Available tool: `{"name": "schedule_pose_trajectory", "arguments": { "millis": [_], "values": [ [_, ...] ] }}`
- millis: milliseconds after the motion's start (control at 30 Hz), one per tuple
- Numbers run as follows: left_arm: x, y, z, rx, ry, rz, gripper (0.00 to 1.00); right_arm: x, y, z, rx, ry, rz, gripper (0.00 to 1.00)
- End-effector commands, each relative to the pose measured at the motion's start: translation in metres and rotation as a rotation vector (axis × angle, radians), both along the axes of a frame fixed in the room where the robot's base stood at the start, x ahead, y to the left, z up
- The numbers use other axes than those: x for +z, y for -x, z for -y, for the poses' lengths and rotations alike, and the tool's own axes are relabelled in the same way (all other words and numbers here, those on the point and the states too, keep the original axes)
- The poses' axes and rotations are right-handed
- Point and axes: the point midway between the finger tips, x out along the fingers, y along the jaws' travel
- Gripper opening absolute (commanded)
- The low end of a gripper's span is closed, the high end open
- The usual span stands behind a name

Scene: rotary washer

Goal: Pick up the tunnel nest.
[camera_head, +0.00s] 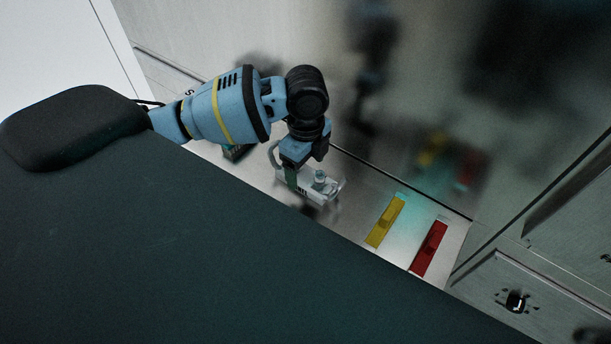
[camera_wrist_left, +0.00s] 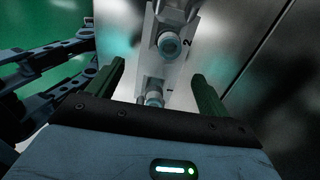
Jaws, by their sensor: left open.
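A pale grey metal piece with a round knob (camera_head: 320,178), which I take to be the tunnel nest, sits at the left gripper in the head view. In the left wrist view a pale piece with a round knob (camera_wrist_left: 153,98) lies low between the fingers. A similar knobbed piece (camera_wrist_left: 168,43) shows above it; I cannot tell if one is a mirror image. My left gripper (camera_head: 306,184) points down at the piece, and its two dark green fingers (camera_wrist_left: 157,72) are apart. Contact cannot be made out. My right gripper is not in view.
A yellow block (camera_head: 385,221) and a red block (camera_head: 429,248) lie on the pale surface to the right. A shiny metal wall (camera_head: 400,90) rises close behind and mirrors the scene. A panel with a black knob (camera_head: 516,301) stands at right.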

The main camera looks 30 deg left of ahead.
Motion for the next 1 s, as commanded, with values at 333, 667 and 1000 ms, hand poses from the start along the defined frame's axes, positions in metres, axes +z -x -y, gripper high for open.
{"name": "schedule_pose_trajectory", "arguments": {
  "millis": [333,667,1000],
  "values": [
    [-0.031,0.001,-0.001,0.0,-0.001,0.0,0.79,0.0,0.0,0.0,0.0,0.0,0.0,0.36],
    [-0.03,0.0,-0.001,0.0,-0.001,0.001,0.58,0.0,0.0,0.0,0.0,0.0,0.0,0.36],
    [-0.03,0.0,-0.001,0.0,-0.001,0.002,0.26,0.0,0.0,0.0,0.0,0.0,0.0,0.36]
  ]
}}
